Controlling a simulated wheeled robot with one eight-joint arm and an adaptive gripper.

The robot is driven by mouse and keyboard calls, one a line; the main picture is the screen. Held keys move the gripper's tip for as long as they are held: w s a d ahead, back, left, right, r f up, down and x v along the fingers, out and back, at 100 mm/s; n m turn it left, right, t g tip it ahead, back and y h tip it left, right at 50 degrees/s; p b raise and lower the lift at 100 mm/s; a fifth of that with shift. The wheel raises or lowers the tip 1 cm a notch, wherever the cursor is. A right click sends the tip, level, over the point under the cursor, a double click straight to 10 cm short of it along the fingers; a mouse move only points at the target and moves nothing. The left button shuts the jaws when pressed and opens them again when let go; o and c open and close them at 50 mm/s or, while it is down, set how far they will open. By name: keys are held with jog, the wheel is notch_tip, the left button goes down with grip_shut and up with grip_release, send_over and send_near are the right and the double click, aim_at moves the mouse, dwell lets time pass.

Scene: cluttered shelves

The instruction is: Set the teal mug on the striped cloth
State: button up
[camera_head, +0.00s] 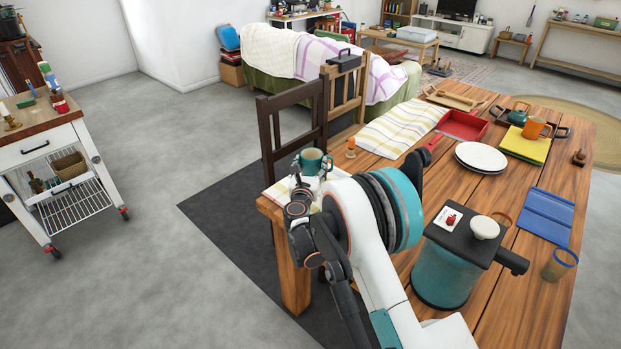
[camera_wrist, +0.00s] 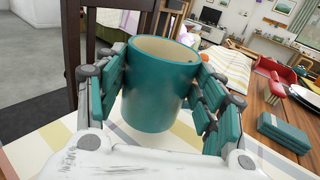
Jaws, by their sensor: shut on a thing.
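The teal mug (camera_wrist: 158,88) is upright between the teal-padded fingers of my gripper (camera_wrist: 162,100), which is shut on its sides. Its cream inside shows from above. In the head view the mug (camera_head: 313,160) is at the near left corner of the table, with my gripper (camera_head: 305,183) partly hidden by my arm. A pale cloth with yellow and grey stripes (camera_wrist: 50,148) lies below the mug; its edge shows in the head view (camera_head: 277,191). I cannot tell whether the mug's base touches this cloth.
A second pale striped cloth (camera_head: 400,126) lies farther along the wooden table. A red dustpan (camera_head: 462,125), white plates (camera_head: 481,157), a blue folded item (camera_head: 547,214) and a teal canister (camera_head: 446,270) stand to the right. A dark chair (camera_head: 292,130) is against the table's left side.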

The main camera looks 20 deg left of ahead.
aim_at(311, 175)
jog(key=shift+f+b, duration=0.65)
jog(key=shift+f, duration=1.3)
jog(key=shift+f, duration=0.15)
jog(key=o, duration=1.3)
jog(key=shift+c, duration=0.2)
jog(key=shift+s, duration=0.3)
jog(key=s+p, duration=0.1)
jog(key=s, duration=0.2)
jog(key=s+d+p, duration=0.1)
jog(key=s, duration=0.2)
jog(key=s+d+p, duration=0.1)
jog(key=s, duration=0.3)
jog(key=shift+r+p, duration=0.2)
jog(key=shift+p, duration=0.2)
jog(key=shift+s+d, duration=0.2)
jog(key=shift+s, duration=0.45)
jog(key=shift+f, duration=0.1)
